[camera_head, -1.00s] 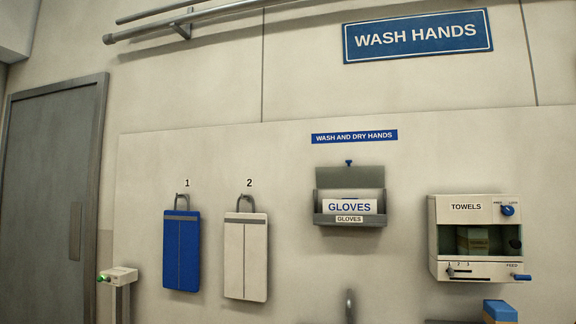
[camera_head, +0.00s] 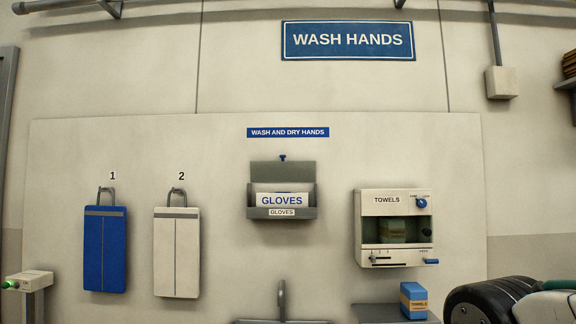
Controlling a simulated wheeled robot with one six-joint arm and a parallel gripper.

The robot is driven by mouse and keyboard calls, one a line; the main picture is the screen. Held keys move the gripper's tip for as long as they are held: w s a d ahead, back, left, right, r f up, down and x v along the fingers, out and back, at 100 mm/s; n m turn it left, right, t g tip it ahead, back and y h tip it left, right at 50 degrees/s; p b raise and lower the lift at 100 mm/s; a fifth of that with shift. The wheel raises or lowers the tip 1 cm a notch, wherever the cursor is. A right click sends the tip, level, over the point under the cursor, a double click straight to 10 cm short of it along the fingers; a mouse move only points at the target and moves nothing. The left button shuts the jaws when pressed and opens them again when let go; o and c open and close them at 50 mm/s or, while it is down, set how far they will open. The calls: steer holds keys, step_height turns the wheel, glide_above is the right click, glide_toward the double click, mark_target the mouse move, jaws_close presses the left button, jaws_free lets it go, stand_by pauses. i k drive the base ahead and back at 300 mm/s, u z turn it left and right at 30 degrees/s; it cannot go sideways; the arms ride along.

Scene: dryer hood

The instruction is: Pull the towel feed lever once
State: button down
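The towel dispenser (camera_head: 369,228), a cream box labelled TOWELS, hangs on the wall panel right of centre. Its blue feed lever (camera_head: 431,262) sticks out at the lower right, under the word FEED. A blue knob (camera_head: 421,203) is at its upper right, and a slider (camera_head: 373,260) with numbered marks is at its lower left. A stack of towels (camera_head: 392,231) shows in its dark window. Part of my arm shows at the lower right edge. My gripper is not in view.
A blue towel pack (camera_head: 413,301) stands on a grey shelf (camera_head: 375,313) below the dispenser. A faucet (camera_head: 282,300) rises left of it. A glove box (camera_head: 282,205) and two hanging aprons, blue (camera_head: 105,250) and white (camera_head: 177,252), are to the left. A green-button post (camera_head: 28,281) stands far left.

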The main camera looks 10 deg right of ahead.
mark_target(433, 261)
steer(key=z, duration=0.3)
steer(key=i, duration=1.05)
steer(key=z, duration=0.8)
